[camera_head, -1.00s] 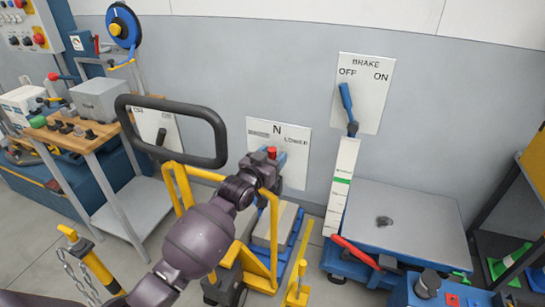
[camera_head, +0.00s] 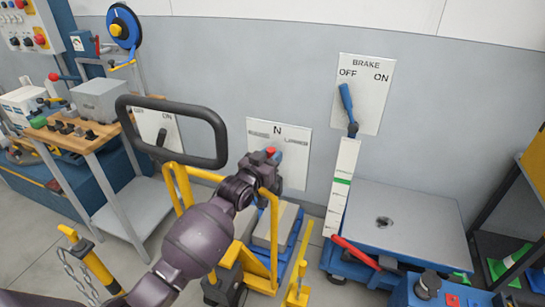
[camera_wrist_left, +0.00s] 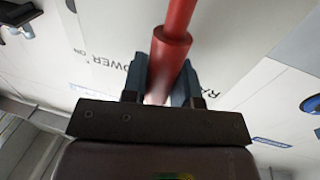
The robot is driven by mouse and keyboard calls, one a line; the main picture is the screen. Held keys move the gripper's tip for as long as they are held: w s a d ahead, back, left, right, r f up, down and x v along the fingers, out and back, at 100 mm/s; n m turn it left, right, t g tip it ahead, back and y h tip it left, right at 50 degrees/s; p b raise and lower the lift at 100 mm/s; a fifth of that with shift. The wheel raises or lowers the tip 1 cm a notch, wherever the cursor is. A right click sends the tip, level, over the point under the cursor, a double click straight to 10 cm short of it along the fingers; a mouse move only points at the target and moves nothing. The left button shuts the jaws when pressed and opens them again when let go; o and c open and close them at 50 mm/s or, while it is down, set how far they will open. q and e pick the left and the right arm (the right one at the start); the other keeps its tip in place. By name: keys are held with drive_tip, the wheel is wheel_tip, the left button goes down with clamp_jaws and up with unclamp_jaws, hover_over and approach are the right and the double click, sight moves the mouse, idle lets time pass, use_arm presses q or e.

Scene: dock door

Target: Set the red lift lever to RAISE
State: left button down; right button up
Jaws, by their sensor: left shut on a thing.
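The red lift lever (camera_wrist_left: 175,40) runs between the fingers of my left gripper (camera_wrist_left: 165,85) in the left wrist view, and the fingers are shut on it. In the head view my left gripper (camera_head: 268,160) is in front of a white plate (camera_head: 296,172) marked N on the wall, and only the lever's red end (camera_head: 270,151) shows there. The plate's left label is too blurred to read in the head view, and its right label is partly hidden. My right gripper is not in view.
A black-handled yellow trolley (camera_head: 172,170) stands around my left arm. To the right are a brake plate (camera_head: 372,110) with a blue lever (camera_head: 347,105) near OFF and a blue platform (camera_head: 395,225). A wooden-topped bench (camera_head: 85,142) stands at left.

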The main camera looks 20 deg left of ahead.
sight(259, 149)
use_arm(q)
drive_tip(key=shift+w+a+f+n+t+b, duration=0.1)
drive_tip(key=shift+a+f+n+t+b, duration=0.2)
drive_tip(key=shift+a+n, duration=0.8)
drive_tip(key=shift+s+a+f+n+t+b, duration=0.15)
drive_tip(key=shift+a+f+n, duration=0.25)
drive_tip(key=shift+a+n, duration=0.7)
drive_tip(key=shift+w+a+f+n+t+b, duration=0.15)
drive_tip(key=shift+a+f+n+t, duration=0.15)
drive_tip(key=shift+a+n, duration=0.8)
drive_tip(key=shift+d+n, duration=0.2)
drive_tip(key=shift+n, duration=0.1)
drive_tip(key=c, duration=0.9)
unclamp_jaws()
drive_tip(key=shift+f, duration=0.1)
drive_tip(key=p+v, duration=0.1)
drive_tip(key=v, duration=1)
drive_tip(key=shift+d, duration=0.1)
